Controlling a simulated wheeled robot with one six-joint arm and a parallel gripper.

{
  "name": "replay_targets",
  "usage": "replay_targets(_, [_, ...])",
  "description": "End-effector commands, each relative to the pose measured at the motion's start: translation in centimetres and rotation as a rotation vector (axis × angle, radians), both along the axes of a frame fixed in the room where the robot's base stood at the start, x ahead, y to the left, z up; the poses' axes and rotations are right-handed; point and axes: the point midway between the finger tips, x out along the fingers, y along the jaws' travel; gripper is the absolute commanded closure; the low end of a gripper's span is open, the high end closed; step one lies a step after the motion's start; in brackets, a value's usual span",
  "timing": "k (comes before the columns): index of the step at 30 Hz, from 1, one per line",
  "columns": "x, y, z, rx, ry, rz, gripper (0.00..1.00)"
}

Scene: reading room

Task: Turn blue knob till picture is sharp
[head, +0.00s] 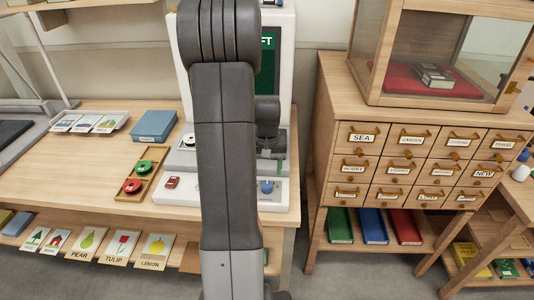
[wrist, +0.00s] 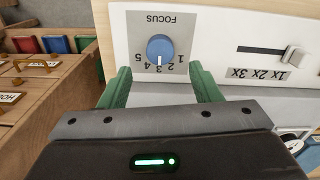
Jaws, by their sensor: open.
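The blue knob (wrist: 160,47) sits under an upside-down FOCUS label on a white panel in the wrist view. Its white mark points down in the picture, near the 3 of the 1 to 5 scale. My gripper (wrist: 160,76) is open, with its green fingers apart at either side just below the knob; nothing is between them. The head view also shows the blue knob (head: 267,186) low on the white viewer (head: 287,70).
A slider (wrist: 293,58) with zoom marks is beside the knob on the panel. A tray with red and green reels (head: 145,172), a blue box (head: 154,126) and picture cards share the desk (head: 85,185). A drawer cabinet (head: 330,100) stands close on the right.

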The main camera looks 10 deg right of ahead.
Motion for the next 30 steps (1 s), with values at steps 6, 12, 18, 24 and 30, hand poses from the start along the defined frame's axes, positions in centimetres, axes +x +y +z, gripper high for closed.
replay_targets(6, [0.1,0.0,4.7,-0.001,-0.005,0.0,0.42])
replay_targets(12, [0.1,0.0,6.8,0.0,-0.002,0.0,0.42])
replay_targets(18, [0.0,0.0,7.2,0.0,0.0,0.0,0.42])
replay_targets(24, [0.0,0.0,7.2,0.0,0.0,0.0,0.42])
replay_targets(30, [0.0,0.0,6.9,0.0,0.001,0.0,0.42])
